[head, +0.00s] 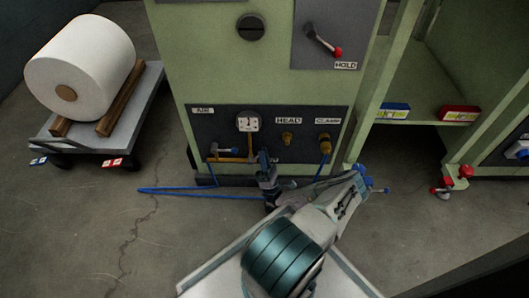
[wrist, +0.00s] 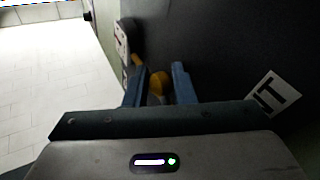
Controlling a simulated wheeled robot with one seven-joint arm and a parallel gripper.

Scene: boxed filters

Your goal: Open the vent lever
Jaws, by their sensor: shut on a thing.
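My gripper (head: 265,160) is at the lower part of the dark air panel (head: 270,128), just right of the gauge and below the HEAD fitting. In the wrist view its two blue fingers (wrist: 159,88) stand on either side of a yellow-brass rounded piece, which I take to be the vent lever (wrist: 158,83). The gripper is shut on it. Beside it is a white label (wrist: 273,96), partly hidden, whose last letters look like "NT". In the head view my gripper hides the lever and its label, so the lever's angle cannot be told.
A blue hose (head: 190,191) lies on the floor. A red-tipped HOLD lever (head: 322,41) is above. A cart (head: 133,105) carries a white roll (head: 82,66).

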